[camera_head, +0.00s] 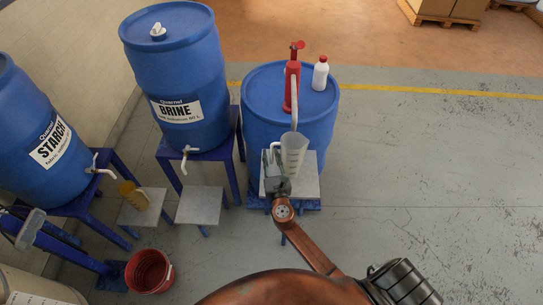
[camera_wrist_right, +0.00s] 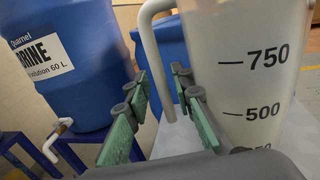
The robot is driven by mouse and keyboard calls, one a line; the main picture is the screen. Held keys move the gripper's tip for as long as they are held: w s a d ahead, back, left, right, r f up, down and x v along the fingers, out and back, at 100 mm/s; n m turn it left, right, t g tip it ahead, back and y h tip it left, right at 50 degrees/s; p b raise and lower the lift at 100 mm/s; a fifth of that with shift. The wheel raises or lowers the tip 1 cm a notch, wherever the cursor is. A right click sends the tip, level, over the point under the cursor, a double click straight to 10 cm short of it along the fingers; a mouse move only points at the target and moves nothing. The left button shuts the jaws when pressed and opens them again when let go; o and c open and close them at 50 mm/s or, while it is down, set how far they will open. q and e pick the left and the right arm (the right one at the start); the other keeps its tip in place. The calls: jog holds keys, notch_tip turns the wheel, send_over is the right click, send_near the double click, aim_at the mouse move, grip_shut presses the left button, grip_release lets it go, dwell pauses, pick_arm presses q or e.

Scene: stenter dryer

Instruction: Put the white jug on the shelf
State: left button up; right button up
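The white jug (camera_head: 293,153) is translucent with dark volume marks and stands upright over a small grey shelf plate (camera_head: 305,186) in front of the third blue drum. It fills the right of the right wrist view (camera_wrist_right: 245,70), with its white handle (camera_wrist_right: 150,50) on its left. My right gripper (camera_head: 275,172) is at the jug's left side. Its green-padded fingers (camera_wrist_right: 163,115) are apart, with the handle's lower part showing between them. I cannot tell whether the pads touch it. The jug's base is hidden. My left gripper is not recognisable in view.
An empty grey stand (camera_head: 200,205) is left of the jug. A stand (camera_head: 128,216) further left holds a yellow jug (camera_head: 134,195). Brine (camera_head: 180,75) and starch (camera_head: 40,145) drums have taps. A red pump (camera_head: 291,85) and white bottle (camera_head: 320,74) top the third drum. A red bucket (camera_head: 150,271) is below.

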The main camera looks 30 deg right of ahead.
jog(key=shift+r, duration=0.15)
jog(key=v, duration=1.2)
jog(key=shift+p, duration=0.4)
